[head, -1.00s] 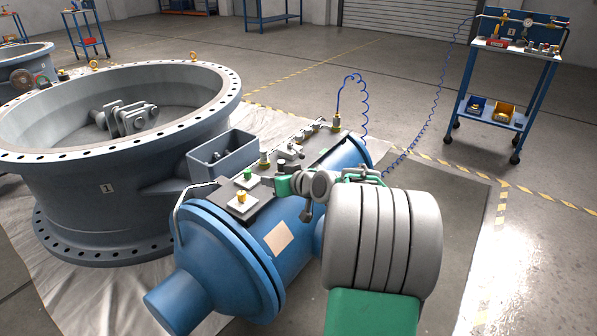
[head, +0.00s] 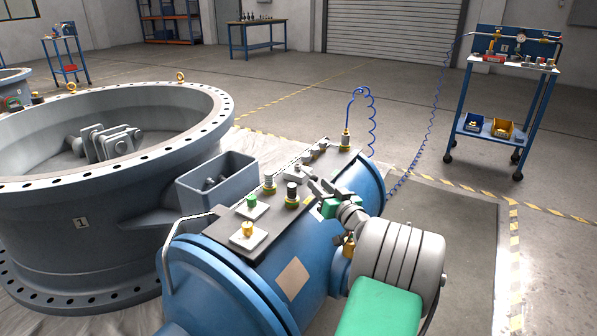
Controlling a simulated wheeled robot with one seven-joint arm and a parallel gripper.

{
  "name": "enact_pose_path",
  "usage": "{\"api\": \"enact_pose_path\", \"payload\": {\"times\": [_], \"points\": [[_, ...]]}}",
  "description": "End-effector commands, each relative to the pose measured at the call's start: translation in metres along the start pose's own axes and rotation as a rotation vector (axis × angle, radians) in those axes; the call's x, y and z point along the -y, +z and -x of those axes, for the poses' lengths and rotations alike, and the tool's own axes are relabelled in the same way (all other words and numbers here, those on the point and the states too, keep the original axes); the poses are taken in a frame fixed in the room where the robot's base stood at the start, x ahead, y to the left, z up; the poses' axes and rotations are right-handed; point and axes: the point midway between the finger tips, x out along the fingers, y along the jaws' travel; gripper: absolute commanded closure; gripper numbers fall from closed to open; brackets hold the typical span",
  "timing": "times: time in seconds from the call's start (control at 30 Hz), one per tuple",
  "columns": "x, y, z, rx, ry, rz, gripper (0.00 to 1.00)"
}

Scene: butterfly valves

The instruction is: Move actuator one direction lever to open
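The blue cylindrical actuator (head: 345,215) lies beside the large grey butterfly valve body (head: 120,215), which carries a plate marked 1. A dark panel on the actuator's top bears a green knob (head: 252,201), a yellow knob (head: 247,229), black-topped fittings (head: 292,194) and small grey parts near its far end. I cannot tell which of these is the direction lever. My gripper (head: 322,187) is over the panel's right side, just right of the black-topped fittings. Its grey fingers point up-left. They are too small to show a gap or a hold, and my arm hides part of the actuator's right side.
A grey open box (head: 215,180) stands between valve and actuator. A curly blue air hose (head: 371,125) rises from the actuator's far end. A blue trolley (head: 503,100) with a gauge stands at the back right. The floor between them is clear.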

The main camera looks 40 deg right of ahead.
Motion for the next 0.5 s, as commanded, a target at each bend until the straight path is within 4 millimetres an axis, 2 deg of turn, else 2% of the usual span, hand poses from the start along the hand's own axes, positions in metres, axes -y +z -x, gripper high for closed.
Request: {"api": "enact_pose_path", "payload": {"times": [0.17,0.4,0.5], "points": [[-0.001,0.002,-0.021,-0.001,0.0,0.0,0.68],[-0.003,0.002,-0.065,0.0,0.002,0.001,0.68],[-0.002,0.001,-0.074,0.0,0.002,-0.001,0.68]]}}
